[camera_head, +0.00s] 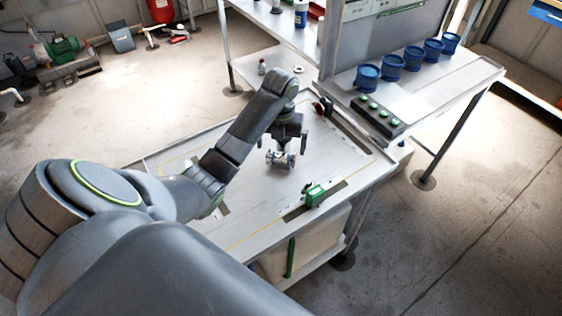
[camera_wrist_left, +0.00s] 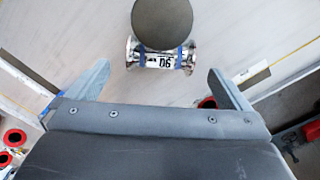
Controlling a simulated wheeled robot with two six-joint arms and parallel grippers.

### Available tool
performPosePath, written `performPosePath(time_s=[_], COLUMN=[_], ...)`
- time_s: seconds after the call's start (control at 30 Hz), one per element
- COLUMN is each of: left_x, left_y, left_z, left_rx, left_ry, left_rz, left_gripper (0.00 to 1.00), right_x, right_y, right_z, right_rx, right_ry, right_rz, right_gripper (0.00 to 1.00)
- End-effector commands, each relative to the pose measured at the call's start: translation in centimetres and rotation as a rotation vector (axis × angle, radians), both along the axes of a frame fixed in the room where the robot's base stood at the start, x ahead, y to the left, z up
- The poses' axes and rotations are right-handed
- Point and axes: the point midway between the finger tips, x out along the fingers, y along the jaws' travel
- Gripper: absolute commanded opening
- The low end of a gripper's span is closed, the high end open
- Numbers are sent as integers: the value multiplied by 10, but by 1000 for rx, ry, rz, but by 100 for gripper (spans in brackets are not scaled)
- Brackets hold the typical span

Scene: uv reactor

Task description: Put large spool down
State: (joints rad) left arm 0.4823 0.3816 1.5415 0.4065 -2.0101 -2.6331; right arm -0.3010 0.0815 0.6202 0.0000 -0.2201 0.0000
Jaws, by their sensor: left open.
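The large spool (camera_head: 280,159) is a shiny metal piece with blue bands, lying on its side on the grey metal table (camera_head: 240,210). My right gripper is not in view.
A green device (camera_head: 314,194) sits at the table's front right. Several blue cups (camera_head: 392,67) stand on the raised shelf at right, above a box with green buttons (camera_head: 377,115). The table's middle around the spool is clear.

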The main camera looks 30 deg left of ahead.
Motion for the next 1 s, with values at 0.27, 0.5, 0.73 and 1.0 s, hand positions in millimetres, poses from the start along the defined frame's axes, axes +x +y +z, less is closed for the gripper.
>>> performPosePath(time_s=[0.27,0.5,0.73,1.0], left_x=[0,0,0,0], left_y=[0,0,0,0], left_z=[-25,-54,-61,-60], left_rx=[-2,0,0,0], left_ry=[1,3,0,0], left_rz=[0,0,-1,-1], left_gripper=[100,100,100,74], right_x=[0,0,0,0], right_y=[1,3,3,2], right_z=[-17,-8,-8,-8], right_rx=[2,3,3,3], right_ry=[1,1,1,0], right_rz=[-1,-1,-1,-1], right_gripper=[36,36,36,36])
